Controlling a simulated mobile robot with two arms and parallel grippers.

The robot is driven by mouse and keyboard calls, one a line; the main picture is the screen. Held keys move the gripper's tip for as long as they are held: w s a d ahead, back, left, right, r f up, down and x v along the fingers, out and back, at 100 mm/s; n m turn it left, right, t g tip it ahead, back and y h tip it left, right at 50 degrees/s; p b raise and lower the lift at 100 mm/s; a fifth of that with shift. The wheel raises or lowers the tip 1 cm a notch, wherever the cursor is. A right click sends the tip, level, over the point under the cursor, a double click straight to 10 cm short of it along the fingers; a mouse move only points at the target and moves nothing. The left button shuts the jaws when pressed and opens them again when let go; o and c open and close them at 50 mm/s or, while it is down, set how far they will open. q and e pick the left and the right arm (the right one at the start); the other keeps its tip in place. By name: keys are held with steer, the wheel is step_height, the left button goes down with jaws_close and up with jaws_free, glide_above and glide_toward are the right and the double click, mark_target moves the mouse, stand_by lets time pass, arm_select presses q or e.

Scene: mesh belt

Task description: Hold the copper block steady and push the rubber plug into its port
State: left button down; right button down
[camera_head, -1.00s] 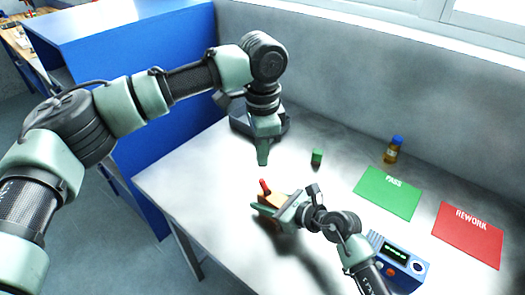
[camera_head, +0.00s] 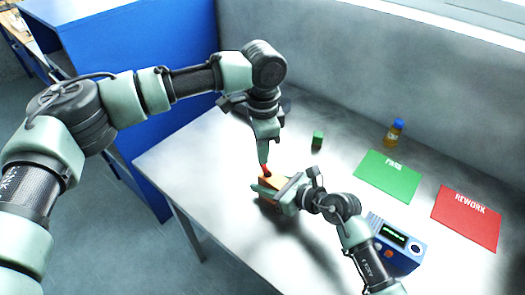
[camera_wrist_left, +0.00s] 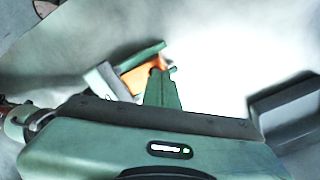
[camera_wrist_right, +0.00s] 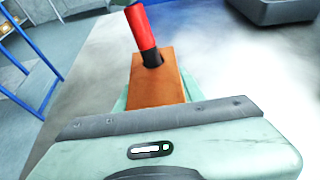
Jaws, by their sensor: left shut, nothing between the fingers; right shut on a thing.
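The copper block (camera_head: 268,194) lies on the grey table, and it also shows in the right wrist view (camera_wrist_right: 158,85) and left wrist view (camera_wrist_left: 138,78). My right gripper (camera_head: 272,192) is shut on the block. The red rubber plug (camera_wrist_right: 141,30) stands in the dark port on the block's top, leaning slightly, with much of its length above the port. In the head view the plug (camera_head: 263,170) is just under the fingertips of my left gripper (camera_head: 265,160), which is shut and empty. Whether the fingertips touch the plug I cannot tell. The left fingers hide the plug in the left wrist view.
A blue device (camera_head: 398,240) is at the right.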

arm_select(q)
steer(key=shift+f, duration=0.45)
steer(key=shift+s+f, duration=0.15)
steer(key=shift+f, duration=0.05)
steer(key=shift+r, duration=1.35)
step_height(320, 180, up, 12)
steer(key=shift+w, duration=0.2)
steer(key=f, duration=1.3)
steer(key=shift+s+f, duration=0.2)
steer(key=shift+f, duration=0.05)
steer(key=shift+f, duration=0.2)
steer(key=shift+f, duration=0.3)
